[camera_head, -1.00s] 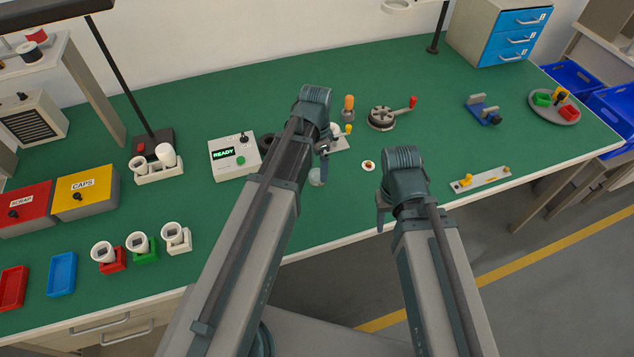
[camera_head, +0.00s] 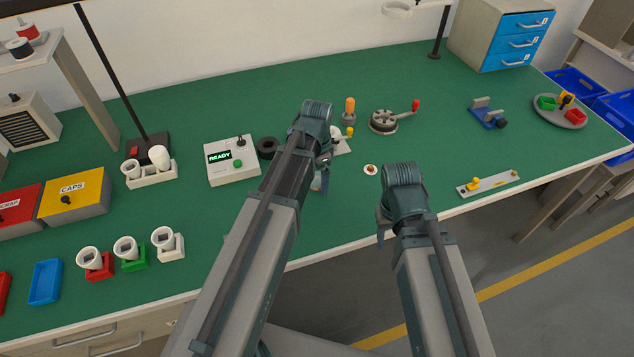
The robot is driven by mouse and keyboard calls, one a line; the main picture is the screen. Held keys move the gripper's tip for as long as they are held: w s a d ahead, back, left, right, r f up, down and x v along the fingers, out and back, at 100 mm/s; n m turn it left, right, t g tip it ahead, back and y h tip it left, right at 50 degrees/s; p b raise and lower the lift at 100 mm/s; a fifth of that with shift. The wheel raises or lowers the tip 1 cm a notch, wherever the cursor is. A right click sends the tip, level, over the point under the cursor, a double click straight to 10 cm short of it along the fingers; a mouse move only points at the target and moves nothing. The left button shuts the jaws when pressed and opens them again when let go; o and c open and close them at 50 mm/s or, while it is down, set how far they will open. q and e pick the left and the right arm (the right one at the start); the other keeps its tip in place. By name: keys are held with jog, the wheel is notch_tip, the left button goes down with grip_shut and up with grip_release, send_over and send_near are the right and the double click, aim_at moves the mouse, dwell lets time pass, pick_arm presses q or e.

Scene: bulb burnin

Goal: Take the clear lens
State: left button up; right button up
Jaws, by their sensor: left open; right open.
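The clear lens (camera_head: 316,184) is a small pale, see-through piece on the green bench top, mostly hidden by my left gripper. My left gripper (camera_head: 322,176) is open and points down at the lens, with its fingers right at it. Whether the fingers touch the lens cannot be told. My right gripper (camera_head: 381,229) is open and empty over the bench's front edge, to the right of the lens.
A control box reading READY (camera_head: 232,158) and a black ring (camera_head: 268,148) stand left of my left arm. A small round red-centred piece (camera_head: 370,170) lies between the arms. Three cups on coloured stands (camera_head: 128,250) sit front left. The bench's right middle is mostly clear.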

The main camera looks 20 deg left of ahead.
pick_arm(q)
jog(key=c, duration=1.4)
jog(key=shift+r, duration=0.15)
pick_arm(e)
jog(key=shift+r, duration=0.15)
